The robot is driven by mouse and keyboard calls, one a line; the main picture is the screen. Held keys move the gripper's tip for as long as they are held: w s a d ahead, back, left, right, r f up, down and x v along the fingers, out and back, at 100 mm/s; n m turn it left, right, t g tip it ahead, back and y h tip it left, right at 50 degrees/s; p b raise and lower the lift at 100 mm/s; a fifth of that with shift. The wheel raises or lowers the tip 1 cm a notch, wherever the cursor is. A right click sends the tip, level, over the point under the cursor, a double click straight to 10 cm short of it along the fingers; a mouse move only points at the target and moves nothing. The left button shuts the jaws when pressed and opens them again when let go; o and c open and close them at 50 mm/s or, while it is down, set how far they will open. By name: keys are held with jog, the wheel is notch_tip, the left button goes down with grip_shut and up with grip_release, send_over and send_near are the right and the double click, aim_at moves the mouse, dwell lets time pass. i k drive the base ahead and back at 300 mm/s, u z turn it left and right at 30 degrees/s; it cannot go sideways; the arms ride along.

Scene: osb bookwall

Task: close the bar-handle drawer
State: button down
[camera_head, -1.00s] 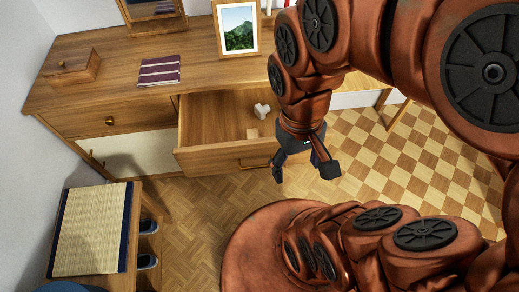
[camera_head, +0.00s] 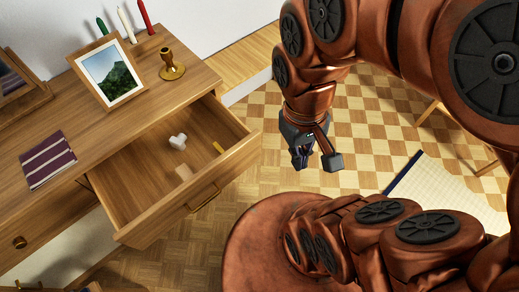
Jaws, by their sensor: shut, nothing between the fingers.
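The bar-handle drawer (camera_head: 142,237) stands pulled out of the wooden dresser (camera_head: 197,77), toward the lower right of the picture. Its brass bar handle (camera_head: 203,200) is on the front panel. Inside lie a white heart-shaped piece (camera_head: 178,141), a small pale wooden block (camera_head: 183,172) and a yellow piece (camera_head: 218,147). My gripper (camera_head: 317,164) is shut and empty. It hangs over the floor to the right of the drawer front, apart from it, pointing down.
A round-knob drawer (camera_head: 17,244) sits lower left. Checkered floor (camera_head: 355,115) is open around my gripper; a pale mat (camera_head: 450,190) lies right.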

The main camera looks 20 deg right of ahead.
aim_at(138, 189)
jog(key=z, duration=0.7)
jog(key=k, duration=1.05)
jog(key=u, duration=2)
